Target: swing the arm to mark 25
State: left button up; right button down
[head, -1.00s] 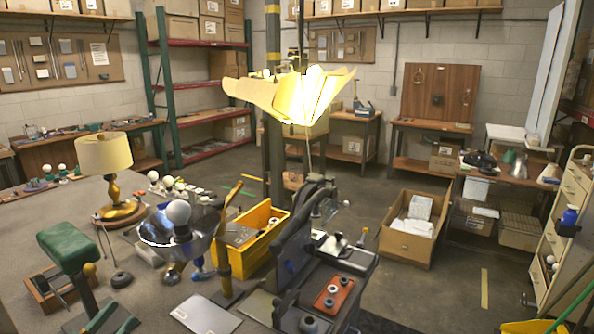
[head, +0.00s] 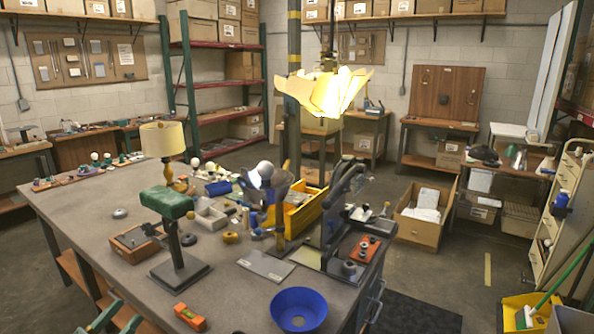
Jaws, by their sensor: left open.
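No part with a legible scale or mark 25 shows, so I cannot tell which part is the arm to swing. A dark upright fixture with a slanted arm (head: 334,213) stands at the bench's right edge. A stand with a green padded top (head: 167,202) rises from a dark square base on the left part of the bench. A bulb in a clear bowl (head: 265,172) sits by a brass-coloured post near the bench's middle. My left gripper (head: 127,312) is open at the bottom left, short of the stand's base, with nothing seen between its fingers. My right gripper is not in view.
A blue bowl (head: 299,308) and an orange level (head: 190,317) lie near the front edge. A lit yellow shade (head: 328,92) hangs over a yellow bin (head: 306,207). A lamp (head: 162,140) stands at the back left. Bare bench top lies left of the stand.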

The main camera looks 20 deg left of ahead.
pick_arm(q)
jog(key=s+a+f+g+y, duration=0.1)
jog(key=a+f+g+y, duration=0.15)
jog(key=f, duration=0.55)
jog(key=s+a+f+g+y, duration=0.2)
jog(key=f+g+y, duration=0.15)
jog(key=f, duration=0.55)
jog(key=s+d+f+g+y, duration=0.1)
jog(key=s+f+g, duration=0.3)
jog(key=s+f, duration=0.4)
jog(key=s+d+f+g+y, duration=0.1)
jog(key=s+f+g, duration=0.3)
jog(key=f, duration=0.6)
jog(key=s+d+f+m+g+h, duration=0.1)
jog(key=s+d+f+g, duration=0.2)
jog(key=s+d+f, duration=0.5)
jog(key=s+d+f+g, duration=0.3)
jog(key=s+d+f, duration=0.15)
jog(key=s, duration=0.65)
jog(key=s+d+f, duration=0.1)
jog(key=s+d, duration=0.1)
jog(key=d, duration=0.4)
jog(key=s+d+f+g+h, duration=0.1)
jog(key=s+d, duration=0.1)
jog(key=d, duration=0.5)
jog(key=shift+s+d+h, duration=0.3)
jog(key=shift+s, duration=0.1)
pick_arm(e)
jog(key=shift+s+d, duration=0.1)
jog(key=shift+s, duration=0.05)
